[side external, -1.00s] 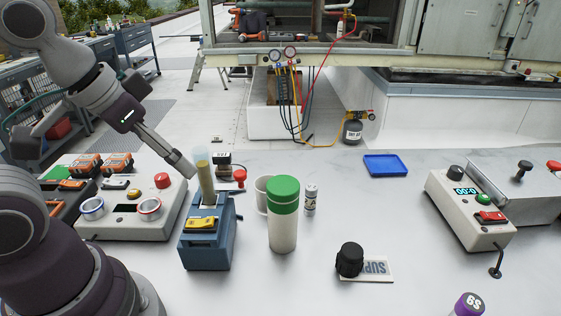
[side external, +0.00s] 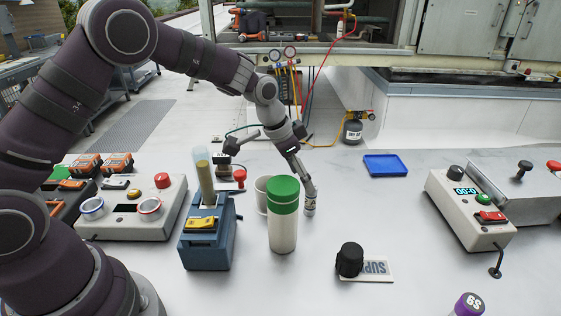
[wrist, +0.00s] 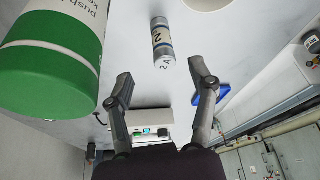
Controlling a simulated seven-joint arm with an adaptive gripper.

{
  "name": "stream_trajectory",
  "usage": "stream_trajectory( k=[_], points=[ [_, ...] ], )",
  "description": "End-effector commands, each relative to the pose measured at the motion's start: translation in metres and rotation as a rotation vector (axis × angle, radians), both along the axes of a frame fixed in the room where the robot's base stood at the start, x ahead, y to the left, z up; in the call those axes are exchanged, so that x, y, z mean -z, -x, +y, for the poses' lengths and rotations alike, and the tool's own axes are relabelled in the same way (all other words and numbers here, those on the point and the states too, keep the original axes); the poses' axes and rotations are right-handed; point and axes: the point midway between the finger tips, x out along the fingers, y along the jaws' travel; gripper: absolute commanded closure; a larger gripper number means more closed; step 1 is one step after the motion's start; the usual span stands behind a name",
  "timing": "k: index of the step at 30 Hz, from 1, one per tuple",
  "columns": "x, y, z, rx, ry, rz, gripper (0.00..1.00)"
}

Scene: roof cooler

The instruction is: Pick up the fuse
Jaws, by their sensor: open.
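The fuse is a small silver-white cylinder with a dark marking and bands (wrist: 162,42). In the side external view it (side external: 309,208) stands on the white table just right of the green-lidded cup, its top partly covered by my gripper. My gripper (side external: 307,187) reaches down to it from above. In the wrist view my gripper (wrist: 160,78) is open, with one finger on either side below the fuse's near end. The fuse shows ahead of the gap between the fingertips, and I see no grip on it.
The green-lidded cup (side external: 283,225) stands close left of the fuse, with a white mug (side external: 262,194) behind it. A blue unit (side external: 207,245) is further left. A black knob (side external: 349,260) lies in front right. A blue tray (side external: 385,166) is behind right, with clear table between.

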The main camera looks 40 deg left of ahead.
Motion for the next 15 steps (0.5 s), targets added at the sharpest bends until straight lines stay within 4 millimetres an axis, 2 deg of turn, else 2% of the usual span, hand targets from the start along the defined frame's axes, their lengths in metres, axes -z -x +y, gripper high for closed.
stream_trajectory(
  k=[9, 15],
  points=[
    [0.043, -0.022, -0.007, 0.001, 0.0, 0.004, 0.42],
    [0.052, -0.026, -0.009, -0.001, 0.0, 0.001, 0.42]
  ],
)
